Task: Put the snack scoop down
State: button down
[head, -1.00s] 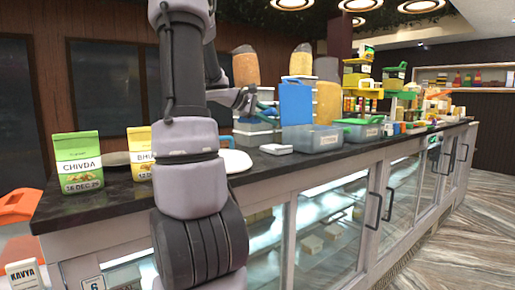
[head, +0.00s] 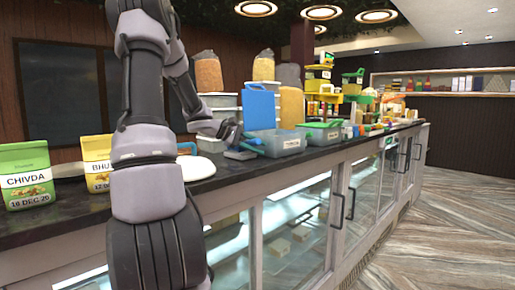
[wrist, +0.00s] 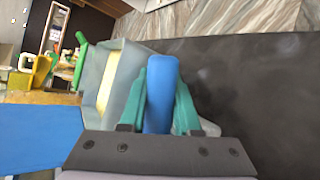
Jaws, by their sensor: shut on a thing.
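The snack scoop's blue handle (wrist: 162,95) stands between the teal fingers of my gripper (wrist: 161,80) in the wrist view. My gripper is shut on this handle. The scoop's bowl is hidden or cannot be made out. In the head view my gripper (head: 247,139) is low over the dark counter (head: 215,180), just left of a grey-blue bin (head: 280,146). I cannot tell whether the scoop touches the counter.
The bin (wrist: 92,72) is close beside the fingers in the wrist view. A blue board (head: 259,108) stands behind it, and a green-trimmed tub (head: 320,134) is to its right. Chivda (head: 27,174) and yellow (head: 97,160) packets stand left. Dark counter right of the fingers is bare.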

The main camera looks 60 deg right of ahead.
jog(key=shift+f, duration=0.15)
jog(key=c, duration=0.6)
grip_release()
jog(key=v, duration=1.2)
jog(key=shift+w, duration=0.1)
